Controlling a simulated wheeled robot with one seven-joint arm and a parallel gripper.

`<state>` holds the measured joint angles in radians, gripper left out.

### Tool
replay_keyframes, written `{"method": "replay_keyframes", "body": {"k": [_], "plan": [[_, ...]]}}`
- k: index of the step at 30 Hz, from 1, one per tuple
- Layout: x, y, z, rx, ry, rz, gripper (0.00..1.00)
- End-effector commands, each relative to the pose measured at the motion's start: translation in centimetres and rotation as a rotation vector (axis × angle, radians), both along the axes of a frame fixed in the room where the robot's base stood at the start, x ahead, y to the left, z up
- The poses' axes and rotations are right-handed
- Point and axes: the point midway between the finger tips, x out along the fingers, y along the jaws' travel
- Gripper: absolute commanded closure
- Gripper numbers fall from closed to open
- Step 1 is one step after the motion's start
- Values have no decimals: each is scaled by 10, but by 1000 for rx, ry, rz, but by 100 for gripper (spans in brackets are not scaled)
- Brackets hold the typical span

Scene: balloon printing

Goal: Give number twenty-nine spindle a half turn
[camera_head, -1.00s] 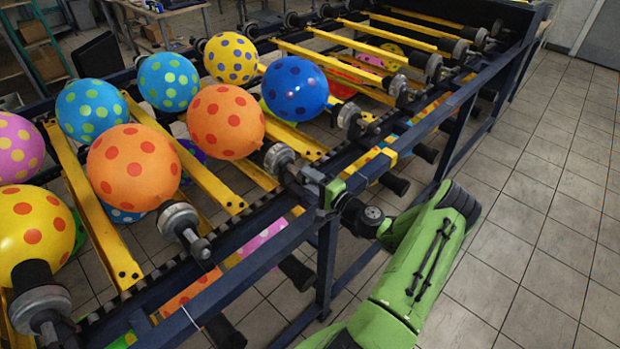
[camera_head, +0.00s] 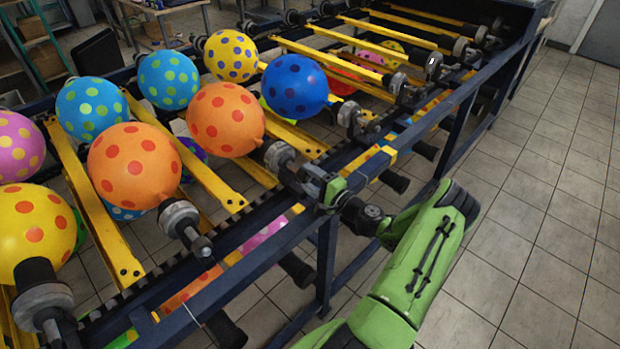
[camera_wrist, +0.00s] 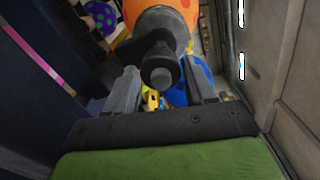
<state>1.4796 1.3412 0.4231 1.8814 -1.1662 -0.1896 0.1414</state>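The spindle (camera_head: 283,160) at my gripper has a grey metal hub and a dark end on the near rail, with an orange, red-dotted balloon (camera_head: 226,120) behind it. No number is legible. My gripper (camera_head: 318,186) is at this spindle's end, beside the rail. In the wrist view, the spindle's round dark end (camera_wrist: 160,72) sits between the two fingers of my gripper (camera_wrist: 161,88). The fingers stand apart, with a small gap appearing on each side. Contact cannot be seen clearly.
A second orange balloon (camera_head: 134,166) and its spindle (camera_head: 182,226) are to the left. A blue balloon (camera_head: 294,86) and its spindle (camera_head: 352,118) are up and right. The dark rail (camera_head: 240,236) runs close under my gripper. The tiled floor (camera_head: 540,200) at right is clear.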

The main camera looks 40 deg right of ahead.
Motion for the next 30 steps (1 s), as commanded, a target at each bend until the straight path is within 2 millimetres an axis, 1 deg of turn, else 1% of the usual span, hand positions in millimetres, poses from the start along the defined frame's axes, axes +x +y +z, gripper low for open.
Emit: {"method": "replay_keyframes", "body": {"k": [1,3,11,14,17,24,27,30], "plan": [[0,0,0,0,-1,0,37],[0,0,0,0,-1,0,29],[-1,0,1,0,-2,1,29],[-11,-1,0,1,0,0,29],[-34,-2,1,2,0,-4,29],[-103,-4,1,1,0,-5,29],[-128,-5,1,0,0,-4,29],[-146,-5,1,0,-1,-3,29]]}}
